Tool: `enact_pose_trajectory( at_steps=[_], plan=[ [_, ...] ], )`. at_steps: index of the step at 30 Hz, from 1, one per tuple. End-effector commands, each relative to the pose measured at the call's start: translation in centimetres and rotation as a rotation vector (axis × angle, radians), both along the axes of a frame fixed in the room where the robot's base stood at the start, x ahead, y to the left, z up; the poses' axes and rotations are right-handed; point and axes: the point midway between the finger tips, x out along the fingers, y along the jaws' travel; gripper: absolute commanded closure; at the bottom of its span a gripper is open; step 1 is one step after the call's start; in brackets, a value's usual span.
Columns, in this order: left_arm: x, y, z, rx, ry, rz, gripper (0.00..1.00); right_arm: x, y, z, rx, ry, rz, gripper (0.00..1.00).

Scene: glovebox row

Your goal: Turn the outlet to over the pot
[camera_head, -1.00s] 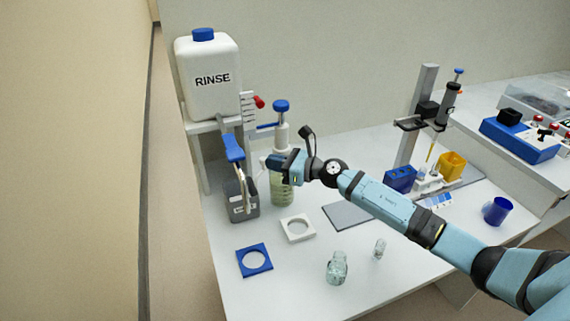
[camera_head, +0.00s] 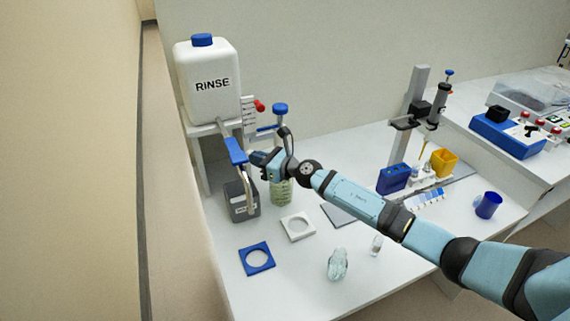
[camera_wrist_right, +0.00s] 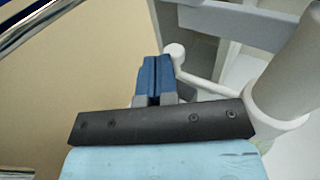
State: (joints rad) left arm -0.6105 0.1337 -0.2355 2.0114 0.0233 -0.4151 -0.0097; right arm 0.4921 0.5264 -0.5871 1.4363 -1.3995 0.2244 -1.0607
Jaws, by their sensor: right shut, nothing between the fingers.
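My right gripper (camera_head: 254,158) is shut and empty beside the bottle with the blue-topped dispenser (camera_head: 281,108). In the right wrist view its blue fingers (camera_wrist_right: 154,78) are pressed together. A thin white outlet arm (camera_wrist_right: 205,86) with a round end runs from the white dispenser body (camera_wrist_right: 292,85) to just right of the fingertips. I cannot tell whether they touch. My gripper and wrist hide the outlet in the head view. A small glass jar (camera_head: 338,264) stands at the front of the bench; I cannot tell whether it is the pot. My left gripper is not in view.
The RINSE tank (camera_head: 210,90) stands on a shelf, with a blue tap lever (camera_head: 236,151) and bent metal pipe close to my gripper. A grey container (camera_head: 242,207) is below. A blue holed plate (camera_head: 257,272), a white one (camera_head: 299,236) and a small vial (camera_head: 376,246) lie forward.

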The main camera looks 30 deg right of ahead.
Motion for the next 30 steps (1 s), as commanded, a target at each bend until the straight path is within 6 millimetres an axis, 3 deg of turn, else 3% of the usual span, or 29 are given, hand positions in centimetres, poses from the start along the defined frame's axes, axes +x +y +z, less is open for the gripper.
enact_pose_trajectory(
  at_steps=[12,30],
  plan=[
    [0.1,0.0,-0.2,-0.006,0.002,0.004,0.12,1.3,0.5,0.0,0.0,-0.001,0.0,1.0],
    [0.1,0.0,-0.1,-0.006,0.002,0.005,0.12,1.2,0.2,0.2,0.001,-0.003,-0.001,1.0]
  ],
)
